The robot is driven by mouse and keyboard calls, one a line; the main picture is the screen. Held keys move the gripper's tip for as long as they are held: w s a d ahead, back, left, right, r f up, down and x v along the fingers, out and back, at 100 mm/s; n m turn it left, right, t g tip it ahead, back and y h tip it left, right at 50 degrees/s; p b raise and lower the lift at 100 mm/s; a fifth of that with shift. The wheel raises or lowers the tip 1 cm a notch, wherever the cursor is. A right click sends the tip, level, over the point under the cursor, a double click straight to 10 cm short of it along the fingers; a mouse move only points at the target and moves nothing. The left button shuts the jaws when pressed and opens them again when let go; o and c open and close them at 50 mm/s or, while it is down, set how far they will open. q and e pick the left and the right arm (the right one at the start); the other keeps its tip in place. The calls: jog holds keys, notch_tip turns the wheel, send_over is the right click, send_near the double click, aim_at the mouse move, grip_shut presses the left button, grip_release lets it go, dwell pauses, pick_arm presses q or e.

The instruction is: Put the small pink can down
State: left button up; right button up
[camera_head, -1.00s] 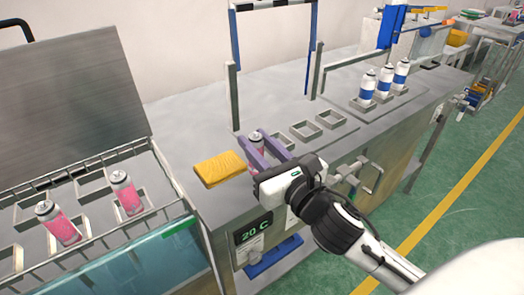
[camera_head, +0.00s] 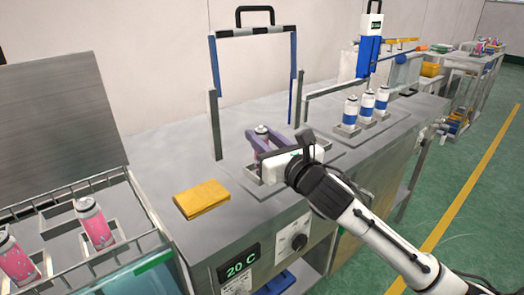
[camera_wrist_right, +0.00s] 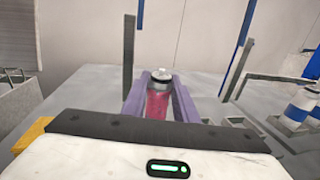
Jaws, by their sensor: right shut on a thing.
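The small pink can (camera_head: 263,143) is upright between the two purple fingers of my right gripper (camera_head: 265,146). The gripper is shut on it over the near row of square holders (camera_head: 251,174) on the steel bench. In the right wrist view the can (camera_wrist_right: 158,100) shows its pink side and silver top between the fingers. The can's base is hidden behind my gripper, so I cannot tell whether it touches a holder. My left gripper is not in view.
A yellow pad (camera_head: 202,199) lies at the bench's front left. Blue-and-white cans (camera_head: 367,104) stand in holders to the right. Other pink cans (camera_head: 93,221) stand in the basket bath at left. A tall frame (camera_head: 215,115) rises behind the gripper. The bench's back left is clear.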

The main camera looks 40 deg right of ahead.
jog(key=shift+f, duration=1.3)
jog(key=shift+f+b, duration=0.15)
jog(key=shift+b, duration=0.15)
jog(key=o, duration=1.1)
jog(key=shift+s, duration=0.1)
jog(key=s, duration=0.4)
jog(key=s+a, duration=0.1)
jog(key=s, duration=0.6)
jog(key=shift+s+a, duration=0.25)
jog(key=shift+s, duration=0.15)
